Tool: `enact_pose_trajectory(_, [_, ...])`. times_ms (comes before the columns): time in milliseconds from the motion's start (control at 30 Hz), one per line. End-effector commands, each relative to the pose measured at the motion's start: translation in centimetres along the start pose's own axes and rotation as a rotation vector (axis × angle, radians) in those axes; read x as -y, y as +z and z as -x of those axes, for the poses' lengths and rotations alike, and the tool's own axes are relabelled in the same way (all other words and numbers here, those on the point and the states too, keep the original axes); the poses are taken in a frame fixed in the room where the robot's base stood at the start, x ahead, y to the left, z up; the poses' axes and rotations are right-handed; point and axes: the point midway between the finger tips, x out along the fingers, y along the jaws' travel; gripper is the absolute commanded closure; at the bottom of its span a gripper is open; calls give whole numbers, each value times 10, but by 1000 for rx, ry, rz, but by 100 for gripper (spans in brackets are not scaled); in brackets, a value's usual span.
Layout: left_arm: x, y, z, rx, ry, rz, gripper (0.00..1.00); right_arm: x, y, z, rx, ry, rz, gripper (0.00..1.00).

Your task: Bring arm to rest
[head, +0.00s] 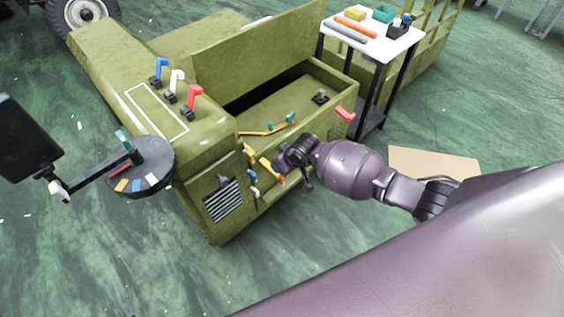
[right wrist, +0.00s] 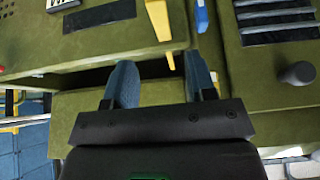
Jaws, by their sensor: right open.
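My right arm (head: 350,170) reaches in from the right in the head view, dark purple. Its gripper (head: 283,160) is at the front side of the olive chassis, close to a yellow lever (head: 267,168). In the right wrist view the two blue fingers of the gripper (right wrist: 161,78) are apart, with nothing held between them. Beyond the fingertips are a dark gap in the chassis and a yellow handle (right wrist: 158,20). Whether the gripper touches the chassis cannot be told. My left gripper is not in view.
The olive chassis (head: 215,150) carries blue, white and red levers on top. A round dark tray (head: 140,180) and black screen (head: 25,140) stand left. A white table (head: 375,45) with small items stands behind. A cardboard sheet (head: 435,160) lies on the green floor.

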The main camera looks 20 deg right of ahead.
Motion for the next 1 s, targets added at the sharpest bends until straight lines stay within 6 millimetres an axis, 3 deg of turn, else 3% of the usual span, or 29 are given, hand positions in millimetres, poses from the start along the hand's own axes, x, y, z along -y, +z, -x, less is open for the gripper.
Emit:
enact_pose_trajectory(400, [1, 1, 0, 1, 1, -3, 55, 0, 0, -1, 0, 0, 3, 49])
enact_pose_trajectory(533, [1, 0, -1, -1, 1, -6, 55, 2, -12, 2, -58, 6, 50, 49])
enact_pose_trajectory(800, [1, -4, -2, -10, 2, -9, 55, 30, -76, 44, -317, 13, 165, 49])
enact_pose_trajectory(1000, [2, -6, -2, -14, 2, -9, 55, 53, -75, 79, -473, 19, 182, 49])
